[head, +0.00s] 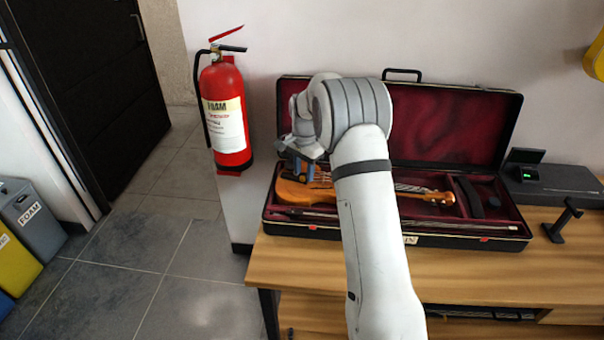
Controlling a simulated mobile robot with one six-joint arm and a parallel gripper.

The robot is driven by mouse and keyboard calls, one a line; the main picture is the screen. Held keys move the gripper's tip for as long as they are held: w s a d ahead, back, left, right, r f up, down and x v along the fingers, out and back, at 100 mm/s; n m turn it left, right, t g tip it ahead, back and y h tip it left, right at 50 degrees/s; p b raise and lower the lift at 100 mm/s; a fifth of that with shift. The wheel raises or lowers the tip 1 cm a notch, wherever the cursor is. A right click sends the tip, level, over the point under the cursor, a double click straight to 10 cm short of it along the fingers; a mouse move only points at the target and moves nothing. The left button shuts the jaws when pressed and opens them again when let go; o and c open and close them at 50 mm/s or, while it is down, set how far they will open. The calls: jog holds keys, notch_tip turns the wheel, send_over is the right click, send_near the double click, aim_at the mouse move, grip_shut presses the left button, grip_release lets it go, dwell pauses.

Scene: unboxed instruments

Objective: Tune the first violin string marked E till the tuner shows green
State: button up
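An orange-brown violin (290,194) lies in an open case (440,131) lined with dark red. Its body is at the left and its neck and scroll point right, with the scroll (440,198) near the case's middle right. My gripper (302,170) is over the violin's body at the left of the case. Its fingers are small and partly hidden by my wrist, so I cannot tell whether they are open, shut or touching the violin. My arm hides the middle of the violin. A small black device with a green lit display (529,174), likely the tuner, stands at the right. The string marks are too small to read.
A bow (480,225) lies along the case's front. A dark stand (562,219) and a flat black box (570,181) are right of the case on the wooden table (480,265). A red fire extinguisher (224,105) is at the left. The table's front strip is mostly clear.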

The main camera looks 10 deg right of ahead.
aim_at(304, 177)
notch_tip(304, 177, up, 6)
jog(key=shift+f, duration=0.2)
jog(key=shift+r, duration=0.35)
jog(key=shift+s+r, duration=0.25)
jog(key=s+r+n+t, duration=0.1)
jog(key=s+r+n, duration=0.3)
jog(key=s, duration=0.6)
jog(key=s+r+n, duration=0.2)
jog(key=s+r, duration=0.4)
jog(key=s, duration=0.3)
jog(key=s+f+n, duration=0.1)
jog(key=s+n, duration=0.1)
jog(key=s, duration=0.7)
jog(key=s+a+f+n+t, duration=0.1)
jog(key=s+f+n, duration=0.1)
jog(key=s, duration=0.8)
jog(key=shift+s+f+n+t, duration=0.25)
jog(key=shift+s+n+t, duration=0.05)
jog(key=shift+n, duration=0.2)
